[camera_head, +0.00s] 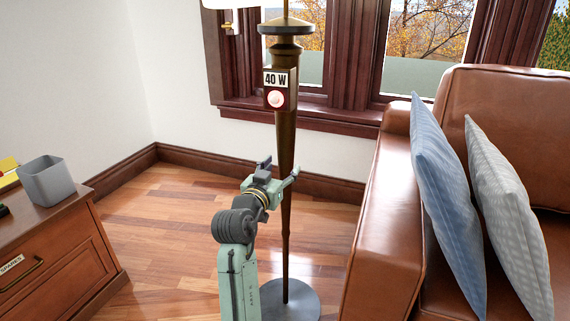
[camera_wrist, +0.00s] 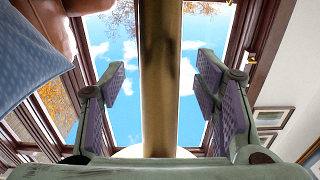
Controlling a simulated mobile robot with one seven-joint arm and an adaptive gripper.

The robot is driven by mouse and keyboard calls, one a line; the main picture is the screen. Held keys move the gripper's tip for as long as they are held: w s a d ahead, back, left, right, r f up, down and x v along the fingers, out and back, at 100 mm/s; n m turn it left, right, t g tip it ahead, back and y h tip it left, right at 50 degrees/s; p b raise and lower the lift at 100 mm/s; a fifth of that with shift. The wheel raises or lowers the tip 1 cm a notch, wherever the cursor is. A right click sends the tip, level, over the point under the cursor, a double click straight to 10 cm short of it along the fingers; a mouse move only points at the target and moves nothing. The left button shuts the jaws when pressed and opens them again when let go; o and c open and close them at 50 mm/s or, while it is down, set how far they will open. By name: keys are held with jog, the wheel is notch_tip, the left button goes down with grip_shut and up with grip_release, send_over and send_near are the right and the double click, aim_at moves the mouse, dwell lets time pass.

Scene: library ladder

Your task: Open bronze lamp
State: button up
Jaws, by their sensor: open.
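The bronze lamp (camera_head: 285,190) is a tall floor lamp with a slim dark pole on a round grey base (camera_head: 290,300). A box on its pole carries a "40 W" label (camera_head: 276,79) and a round pinkish button (camera_head: 276,99). My gripper (camera_head: 281,168) is open and empty, below this box and close to the pole. In the wrist view the pole (camera_wrist: 160,70) runs between my open fingers (camera_wrist: 160,85), with a gap on each side. I cannot tell whether it is within their reach. The lamp's top is cut off in the head view.
A brown leather sofa (camera_head: 388,215) with a blue pillow (camera_head: 445,190) and a pale pillow (camera_head: 508,215) stands close on the right. A wooden cabinet (camera_head: 60,260) with a grey bin (camera_head: 44,182) stands at left. Open floor (camera_head: 160,215) lies between cabinet and lamp.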

aim_at(283, 165)
jog(key=shift+v, duration=1.8)
